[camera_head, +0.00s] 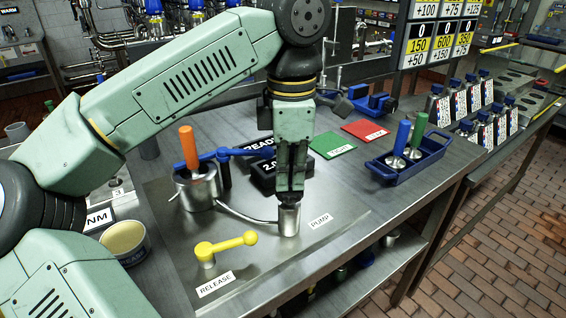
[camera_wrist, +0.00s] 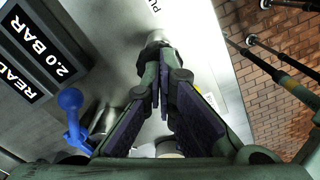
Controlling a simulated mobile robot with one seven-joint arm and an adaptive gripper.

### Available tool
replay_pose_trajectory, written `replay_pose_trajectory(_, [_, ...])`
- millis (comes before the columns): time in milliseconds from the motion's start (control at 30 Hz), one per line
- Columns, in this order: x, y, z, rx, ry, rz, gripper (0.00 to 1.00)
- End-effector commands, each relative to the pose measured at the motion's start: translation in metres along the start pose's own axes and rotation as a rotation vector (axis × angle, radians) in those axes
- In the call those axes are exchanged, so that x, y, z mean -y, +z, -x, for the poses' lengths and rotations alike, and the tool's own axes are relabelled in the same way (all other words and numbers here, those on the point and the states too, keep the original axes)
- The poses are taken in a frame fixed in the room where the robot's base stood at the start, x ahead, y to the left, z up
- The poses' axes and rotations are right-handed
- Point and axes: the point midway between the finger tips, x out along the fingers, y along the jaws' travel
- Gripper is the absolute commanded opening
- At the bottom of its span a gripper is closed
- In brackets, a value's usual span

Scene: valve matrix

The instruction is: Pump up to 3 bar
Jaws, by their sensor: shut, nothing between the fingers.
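The pump (camera_head: 289,221) is a small upright metal cylinder with a dark top, beside the PUMP label (camera_head: 320,221). My gripper (camera_head: 290,190) points straight down, fingers together and empty, right over the pump top. They look to be touching it, but I cannot tell surely. In the wrist view the shut fingers (camera_wrist: 163,62) reach toward the metal pump (camera_wrist: 157,37). The black readout (camera_wrist: 45,58) shows 2.0 BAR there; in the head view the readout block (camera_head: 266,178) is partly hidden by my gripper. The yellow release lever (camera_head: 228,245) lies beside the RELEASE label (camera_head: 215,285).
A metal pot (camera_head: 198,190) with an orange handle (camera_head: 188,147) and a blue lever (camera_head: 235,153) stand left of my gripper. A blue tray (camera_head: 408,163) holds blue- and green-handled tools. Green (camera_head: 332,145) and red (camera_head: 369,131) plates lie behind. The plate's front right is clear.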

Motion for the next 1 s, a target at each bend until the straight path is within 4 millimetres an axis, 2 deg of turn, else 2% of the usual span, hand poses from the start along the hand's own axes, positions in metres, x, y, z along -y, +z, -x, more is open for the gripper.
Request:
replay_pose_trajectory(133, [0.000,0.000,-0.009,-0.001,-0.001,0.000,0.00])
replay_pose_trajectory(433, [0.000,0.000,-0.005,-0.001,-0.001,0.000,0.00])
replay_pose_trajectory(1000, [0.000,0.000,0.035,0.000,-0.001,0.000,0.00])
